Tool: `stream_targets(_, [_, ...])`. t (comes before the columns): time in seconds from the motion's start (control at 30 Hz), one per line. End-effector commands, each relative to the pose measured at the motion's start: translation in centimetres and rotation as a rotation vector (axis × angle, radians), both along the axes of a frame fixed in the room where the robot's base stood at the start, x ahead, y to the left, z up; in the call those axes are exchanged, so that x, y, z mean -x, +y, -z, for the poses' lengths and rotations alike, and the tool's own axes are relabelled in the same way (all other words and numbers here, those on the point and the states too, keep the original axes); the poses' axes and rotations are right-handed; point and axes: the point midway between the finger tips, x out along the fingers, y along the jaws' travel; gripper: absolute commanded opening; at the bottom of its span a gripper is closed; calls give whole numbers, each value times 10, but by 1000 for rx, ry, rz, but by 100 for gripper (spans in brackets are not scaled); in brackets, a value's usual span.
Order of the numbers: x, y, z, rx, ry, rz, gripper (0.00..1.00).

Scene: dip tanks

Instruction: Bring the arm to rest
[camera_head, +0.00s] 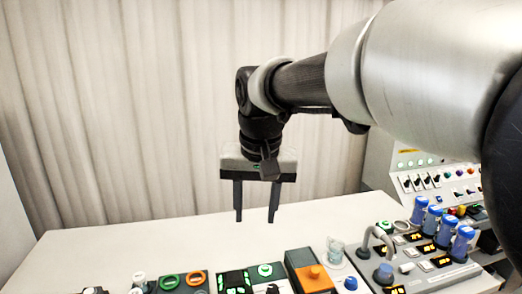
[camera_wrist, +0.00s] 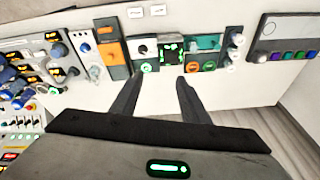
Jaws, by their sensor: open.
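My gripper (camera_head: 255,215) hangs from the arm above the white table (camera_head: 130,242), its two dark fingers pointing down. The fingers are apart with nothing between them. In the wrist view my gripper (camera_wrist: 156,82) also shows open and empty, with bare white tabletop around the fingertips and a row of control boxes beyond them. No object touches the fingers.
Control boxes line the table's front edge, among them an orange-topped box (camera_head: 314,278) and a box with green and orange rings (camera_head: 183,281). Blue-capped bottles (camera_head: 463,240) stand at right by a switch panel (camera_head: 425,180). A pale curtain (camera_head: 160,110) hangs behind. The table's back left is clear.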

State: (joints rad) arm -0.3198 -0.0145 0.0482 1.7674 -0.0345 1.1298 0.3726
Motion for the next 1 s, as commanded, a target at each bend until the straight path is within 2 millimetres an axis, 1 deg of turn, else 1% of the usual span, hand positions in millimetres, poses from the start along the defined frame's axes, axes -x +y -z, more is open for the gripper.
stream_targets(0.03, [20,-29,-10,0,-32,10,41])
stream_targets(0.07, [31,-43,-12,1,-50,12,41])
stream_targets(0.1, [47,-60,-13,5,-71,14,41])
stream_targets(0.17, [70,-83,-12,11,-104,15,41])
stream_targets(0.2, [85,-97,-10,15,-126,17,41])
stream_targets(0.3, [120,-124,1,30,-172,21,41])
stream_targets(0.4, [146,-141,14,44,-209,24,41])
stream_targets(0.5, [161,-150,24,54,-230,23,41])
stream_targets(0.6, [168,-153,29,59,-239,22,41])
stream_targets(1.0, [169,-153,31,59,-238,20,41])
